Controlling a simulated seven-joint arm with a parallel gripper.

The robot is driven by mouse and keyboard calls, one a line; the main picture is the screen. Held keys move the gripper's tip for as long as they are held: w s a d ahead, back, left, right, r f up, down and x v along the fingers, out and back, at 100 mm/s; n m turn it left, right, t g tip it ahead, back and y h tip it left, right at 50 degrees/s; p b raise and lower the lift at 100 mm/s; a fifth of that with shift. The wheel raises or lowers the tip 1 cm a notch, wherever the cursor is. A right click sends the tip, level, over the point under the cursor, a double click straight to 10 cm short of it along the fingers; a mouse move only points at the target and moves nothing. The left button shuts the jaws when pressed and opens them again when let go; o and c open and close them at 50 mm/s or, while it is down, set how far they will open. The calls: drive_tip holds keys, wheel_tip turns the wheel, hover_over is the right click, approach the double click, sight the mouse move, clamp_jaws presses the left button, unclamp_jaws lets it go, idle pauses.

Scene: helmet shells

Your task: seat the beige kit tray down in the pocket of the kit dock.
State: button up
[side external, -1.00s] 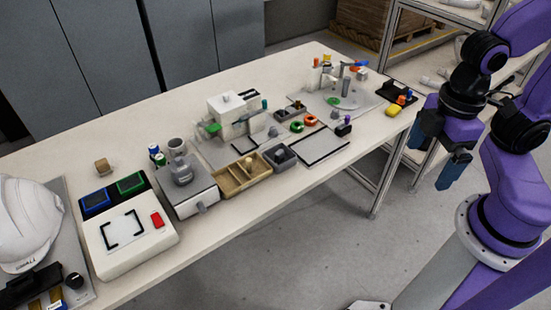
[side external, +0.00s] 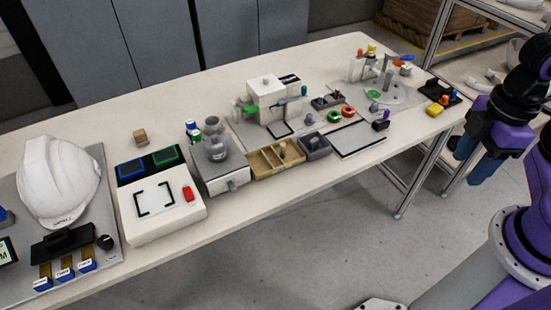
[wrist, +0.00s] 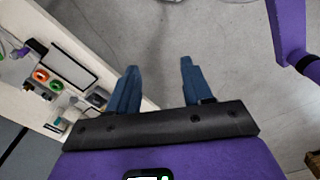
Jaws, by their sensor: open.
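The beige kit tray (side external: 262,168) is an open, divided tray near the table's front edge in the side view, with a small light item in it. It sits between a grey-white machine and a small dark grey bin. A flat pale plate with a dark border (side external: 356,139) lies to its right; I cannot tell whether this is the kit dock. My gripper (side external: 475,158) is off the table's right end, well away from the tray. In the wrist view my gripper (wrist: 159,68) has its two blue fingers apart, with only floor between them.
A white station with a red button (side external: 188,193) and a white helmet (side external: 58,180) stand at left. Green and red rings (side external: 334,116) lie behind the bordered plate. The floor in front is mostly open.

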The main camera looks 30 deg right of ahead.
drive_tip(key=n, duration=0.5)
hover_over(282, 144)
wheel_tip(282, 144, down, 16)
drive_tip(key=shift+f, duration=2.95)
clamp_jaws()
